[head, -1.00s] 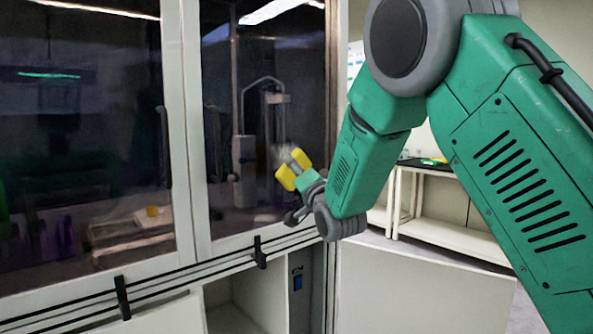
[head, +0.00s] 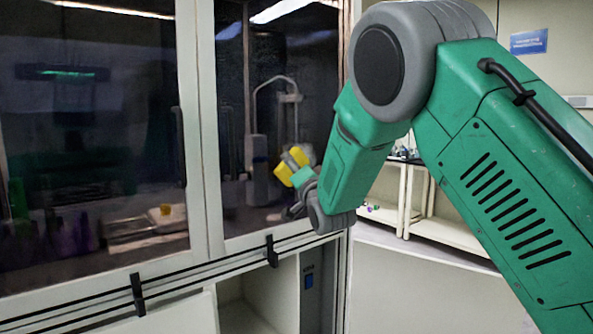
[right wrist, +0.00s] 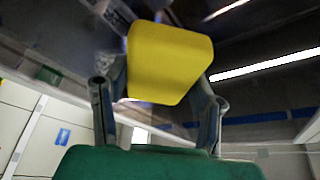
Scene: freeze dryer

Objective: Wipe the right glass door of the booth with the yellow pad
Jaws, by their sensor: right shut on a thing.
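The right glass door (head: 262,60) of the booth is dark, closed and framed in white in the head view. My right gripper (head: 300,172) is in front of its lower right part. It is shut on the yellow pad (head: 286,172). In the right wrist view the yellow pad (right wrist: 168,62) sits between the two fingers of my right gripper (right wrist: 158,95), its broad face showing. The pad is close to the glass, but I cannot tell if it touches. My left gripper is not in view.
The left glass door (head: 90,120) stands beside the right one, with a dark vertical handle. Black rails with clips (head: 138,293) run below the doors. An open cabinet (head: 245,300) is underneath. White shelves (head: 445,225) stand behind my right arm.

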